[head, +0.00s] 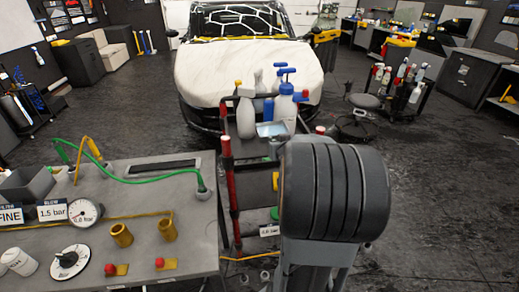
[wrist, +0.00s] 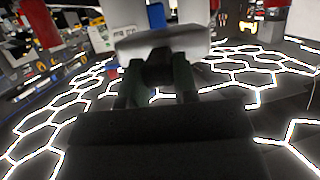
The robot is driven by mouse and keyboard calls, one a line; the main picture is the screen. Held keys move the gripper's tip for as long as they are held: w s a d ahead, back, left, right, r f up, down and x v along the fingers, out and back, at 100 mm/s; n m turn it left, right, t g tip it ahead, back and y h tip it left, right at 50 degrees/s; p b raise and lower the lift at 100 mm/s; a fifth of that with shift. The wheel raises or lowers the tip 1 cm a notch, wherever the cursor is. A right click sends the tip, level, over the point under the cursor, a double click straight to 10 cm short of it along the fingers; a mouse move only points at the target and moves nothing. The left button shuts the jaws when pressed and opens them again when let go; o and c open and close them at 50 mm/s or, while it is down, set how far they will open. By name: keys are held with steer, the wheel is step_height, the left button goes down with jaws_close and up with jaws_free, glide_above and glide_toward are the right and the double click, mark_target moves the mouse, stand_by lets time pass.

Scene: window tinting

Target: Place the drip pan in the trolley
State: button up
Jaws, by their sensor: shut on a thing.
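In the wrist view my gripper (wrist: 158,75) is shut on a pale, shiny, shallow piece that looks like the drip pan (wrist: 165,42). The pan lies across the two dark fingers, off the floor. In the head view a small pale, bluish pan surface (head: 272,129) shows just beyond my arm, in front of the bottles. My gripper is hidden there behind the thick dark arm link. The trolley (head: 228,185), a dark frame with red uprights, stands beyond the bench. Bottles crowd its top; its lower levels are partly hidden by my arm. I cannot tell if the pan touches the trolley.
A grey bench (head: 150,215) with gauges, a green hose and brass fittings stands at left, close to the trolley. A white-hooded car (head: 245,75) stands behind. A stool (head: 358,120) and a bottle cart (head: 400,95) are at right.

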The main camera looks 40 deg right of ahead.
steer(key=w+f, duration=1)
steer(key=f, duration=0.1)
steer(key=shift+w+d+f+p, duration=0.1)
steer(key=shift+w+f+p, duration=0.1)
steer(key=shift+f+p, duration=0.1)
steer(key=shift+f, duration=0.1)
steer(key=o, duration=1)
